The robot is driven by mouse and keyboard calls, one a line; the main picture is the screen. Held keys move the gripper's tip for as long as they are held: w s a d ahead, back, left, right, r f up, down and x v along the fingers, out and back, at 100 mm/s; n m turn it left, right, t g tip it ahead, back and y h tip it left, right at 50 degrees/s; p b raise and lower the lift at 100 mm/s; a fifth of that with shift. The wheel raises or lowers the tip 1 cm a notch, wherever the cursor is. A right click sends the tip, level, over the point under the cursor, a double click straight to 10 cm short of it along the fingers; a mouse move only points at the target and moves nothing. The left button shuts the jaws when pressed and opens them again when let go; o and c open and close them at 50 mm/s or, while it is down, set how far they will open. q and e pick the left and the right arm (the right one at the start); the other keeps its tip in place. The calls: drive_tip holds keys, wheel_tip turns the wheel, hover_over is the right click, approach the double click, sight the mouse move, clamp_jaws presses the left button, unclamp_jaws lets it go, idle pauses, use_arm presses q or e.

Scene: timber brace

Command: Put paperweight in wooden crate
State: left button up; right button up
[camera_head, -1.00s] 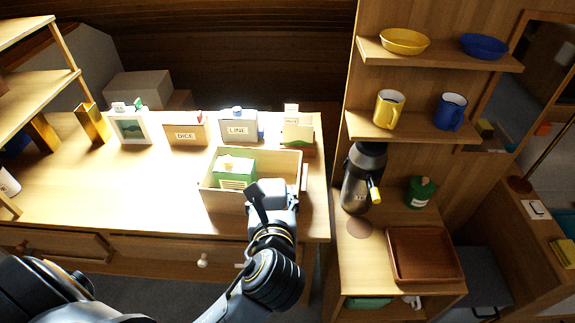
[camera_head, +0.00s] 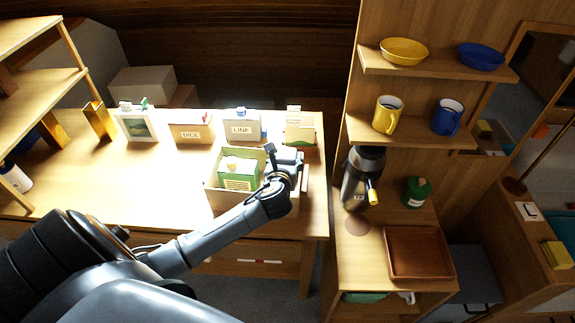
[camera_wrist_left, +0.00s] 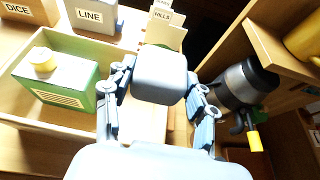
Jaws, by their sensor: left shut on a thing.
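The wooden crate (camera_head: 225,200) is an open, light wood box near the front right of the desk. A green and white carton (camera_head: 238,176) with a yellow cap stands inside its left part. My left gripper (camera_wrist_left: 160,95) is shut on a smooth grey rounded block, the paperweight (camera_wrist_left: 158,72), with a finger on each side. In the head view the left gripper (camera_head: 287,165) is at the right part of the crate, and the wrist mostly hides the paperweight. I cannot tell whether the paperweight touches the crate. My right gripper is not in view.
Boxes labelled DICE (camera_head: 190,130) and LINE (camera_head: 242,128) stand behind the crate. A picture frame (camera_head: 138,124) is further left. To the right, a dark flask (camera_head: 362,180) and a brown tray (camera_head: 420,255) sit on a lower cabinet.

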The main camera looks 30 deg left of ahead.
sight(289, 161)
use_arm(q)
drive_tip(key=w+f, duration=0.1)
drive_tip(key=w+a+f, duration=0.1)
drive_tip(key=f, duration=0.1)
drive_tip(key=shift+w+f, duration=0.3)
drive_tip(key=shift+w, duration=0.1)
wheel_tip(289, 161, down, 4)
drive_tip(key=shift+w+r, duration=0.15)
drive_tip(key=shift+r, duration=0.1)
drive_tip(key=shift+f+b, duration=0.3)
drive_tip(key=shift+f, duration=0.3)
drive_tip(key=o, duration=1.5)
